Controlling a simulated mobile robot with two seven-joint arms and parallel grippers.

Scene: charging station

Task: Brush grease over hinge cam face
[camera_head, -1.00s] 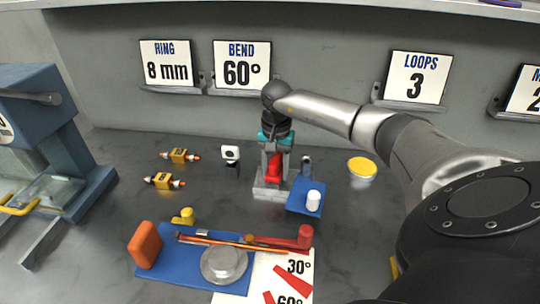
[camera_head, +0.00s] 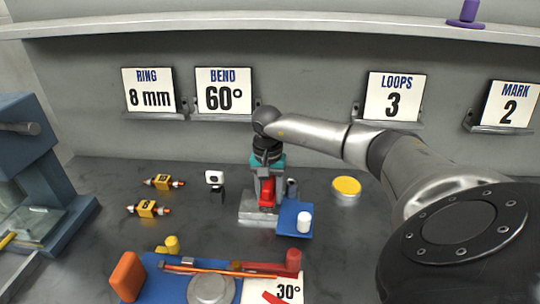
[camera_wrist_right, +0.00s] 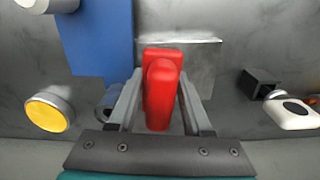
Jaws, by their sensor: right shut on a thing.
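My right gripper (camera_head: 267,185) points down and is shut on a red handle-like part (camera_head: 266,194) above a grey metal block (camera_head: 256,208). In the right wrist view the red part (camera_wrist_right: 162,88) sits between the two grey fingers of the gripper (camera_wrist_right: 160,105), with the block (camera_wrist_right: 205,60) behind it. A round tin with a yellow top (camera_head: 346,186) stands right of the gripper, and shows in the wrist view (camera_wrist_right: 48,110). I cannot pick out a brush or tell which part is the hinge cam face. My left gripper is not in view.
A blue plate (camera_head: 292,225) with a white cylinder (camera_head: 304,223) lies beside the block. In front are a blue board (camera_head: 165,292), an orange block (camera_head: 127,277), a grey disc (camera_head: 210,290) and a red post (camera_head: 292,261). Two yellow parts (camera_head: 163,181) (camera_head: 147,209) lie left.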

